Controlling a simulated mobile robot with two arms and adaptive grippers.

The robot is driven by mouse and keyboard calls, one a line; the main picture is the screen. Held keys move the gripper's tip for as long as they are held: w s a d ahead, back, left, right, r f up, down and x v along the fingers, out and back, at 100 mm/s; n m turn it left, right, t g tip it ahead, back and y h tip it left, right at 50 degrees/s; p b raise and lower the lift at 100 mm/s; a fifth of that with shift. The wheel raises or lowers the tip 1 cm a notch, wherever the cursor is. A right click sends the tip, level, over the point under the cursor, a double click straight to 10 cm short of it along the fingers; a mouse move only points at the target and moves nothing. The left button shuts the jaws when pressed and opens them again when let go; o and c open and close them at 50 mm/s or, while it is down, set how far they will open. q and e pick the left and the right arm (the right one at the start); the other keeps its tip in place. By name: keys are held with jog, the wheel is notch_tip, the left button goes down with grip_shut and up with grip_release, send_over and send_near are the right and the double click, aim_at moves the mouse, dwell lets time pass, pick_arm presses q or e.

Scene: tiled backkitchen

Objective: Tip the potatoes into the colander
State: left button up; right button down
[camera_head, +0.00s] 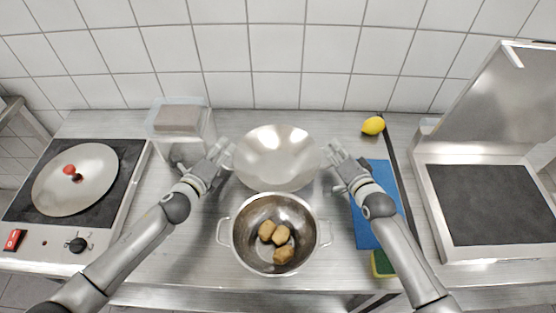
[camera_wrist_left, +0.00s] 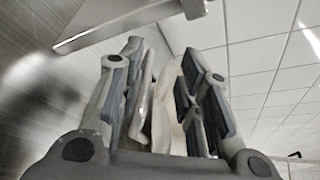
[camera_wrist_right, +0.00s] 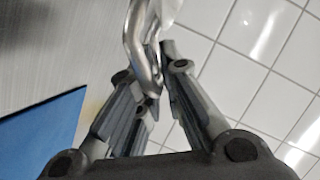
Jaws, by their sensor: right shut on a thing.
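I see no holes in either, so I cannot tell which is the colander. My right gripper (camera_head: 333,153) is shut on the pale bowl's right handle, a steel loop (camera_wrist_right: 145,45) in the right wrist view. My left gripper (camera_head: 221,152) is at its left side; in the left wrist view its fingers (camera_wrist_left: 162,65) stand apart around a pale part of the bowl.
A clear bin (camera_head: 165,120) stands behind my left arm. A hob with a lid (camera_head: 75,180) is at the left, a contact grill (camera_head: 490,205) at the right. A blue mat (camera_head: 363,230), sponge (camera_head: 383,264) and lemon (camera_head: 373,125) lie near my right arm. The tiled wall is close behind.

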pick_arm(q)
jog(key=v, duration=1.2)
pick_arm(e)
jog(key=shift+d, duration=0.15)
jog(key=c, duration=1.5)
grip_release()
jog(key=v, duration=1.2)
jog(key=shift+r, duration=0.1)
